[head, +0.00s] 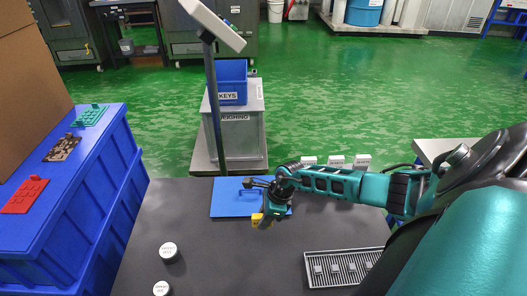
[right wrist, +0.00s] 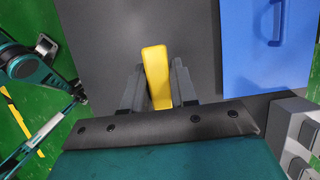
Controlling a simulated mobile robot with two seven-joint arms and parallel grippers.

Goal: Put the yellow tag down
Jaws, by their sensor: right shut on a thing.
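My right gripper (head: 262,212) is shut on the yellow tag (right wrist: 155,75), which sticks out between its two dark fingers in the right wrist view. In the head view the yellow tag (head: 256,219) shows just below the fingers, over the dark table (head: 200,220) beside the near edge of the blue board (head: 228,199). I cannot tell whether the tag touches the table. The blue board (right wrist: 265,40) with its handle also shows in the right wrist view. My left gripper is not in the head view; a teal arm part of mine shows at the left of the right wrist view.
Blue bins (head: 75,190) at the left carry red, brown and green tags. Two white round pieces (head: 169,251) stand at the table's front left. A slotted grey tray (head: 318,272) lies at the front right. White blocks (head: 335,160) stand behind the arm. The table's middle is clear.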

